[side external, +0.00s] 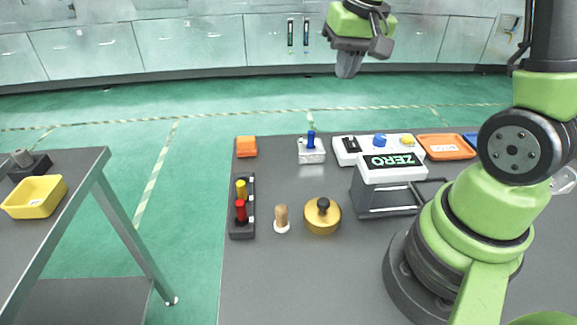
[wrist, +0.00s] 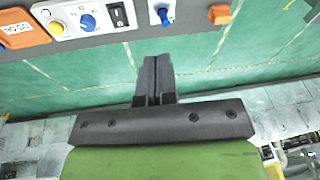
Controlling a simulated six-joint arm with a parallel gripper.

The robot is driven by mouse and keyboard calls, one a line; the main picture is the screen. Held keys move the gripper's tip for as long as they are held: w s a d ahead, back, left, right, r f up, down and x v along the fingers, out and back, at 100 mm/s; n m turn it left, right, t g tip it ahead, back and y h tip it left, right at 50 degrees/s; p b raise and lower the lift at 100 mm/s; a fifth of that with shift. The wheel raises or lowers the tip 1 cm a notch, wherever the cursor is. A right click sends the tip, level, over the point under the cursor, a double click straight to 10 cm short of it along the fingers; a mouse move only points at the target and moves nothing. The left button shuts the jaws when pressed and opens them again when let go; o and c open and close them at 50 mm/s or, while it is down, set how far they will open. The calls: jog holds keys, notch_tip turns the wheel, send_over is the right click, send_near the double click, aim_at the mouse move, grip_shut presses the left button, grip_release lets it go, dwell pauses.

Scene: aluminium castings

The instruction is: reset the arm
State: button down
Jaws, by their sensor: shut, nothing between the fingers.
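My gripper (side external: 347,66) hangs high above the far edge of the grey table (side external: 290,270) in the side external view, well clear of everything on it. In the wrist view my gripper (wrist: 152,62) has its two dark fingers together, with nothing between them. Beyond the fingers the wrist view shows the green floor and the table's edge.
A yellow bin (side external: 34,197) stands on the left bench.

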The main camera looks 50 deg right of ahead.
jog(key=s+a+r+n+t+y, duration=0.2)
jog(key=s+a+r, duration=0.6)
jog(key=s+a, duration=0.4)
jog(key=n+t, duration=0.1)
jog(key=t, duration=0.1)
jog(key=shift+s+a+t, duration=0.25)
jog(key=shift+a+t, duration=0.05)
jog(key=shift+a, duration=0.1)
jog(key=w+d+f+m+g+h, duration=0.2)
jog(key=w+d+m+g, duration=0.1)
jog(key=w+d+m, duration=0.7)
jog(key=w+d+f+m+g, duration=0.2)
jog(key=d+f+m, duration=0.3)
jog(key=d+m, duration=0.1)
jog(key=w+d+f+m+g, duration=0.2)
jog(key=d+f+m, duration=0.4)
jog(key=d, duration=0.1)
jog(key=shift+w+d+f+m, duration=0.15)
jog(key=shift+w+d+m, duration=0.15)
jog(key=shift+d, duration=0.1)
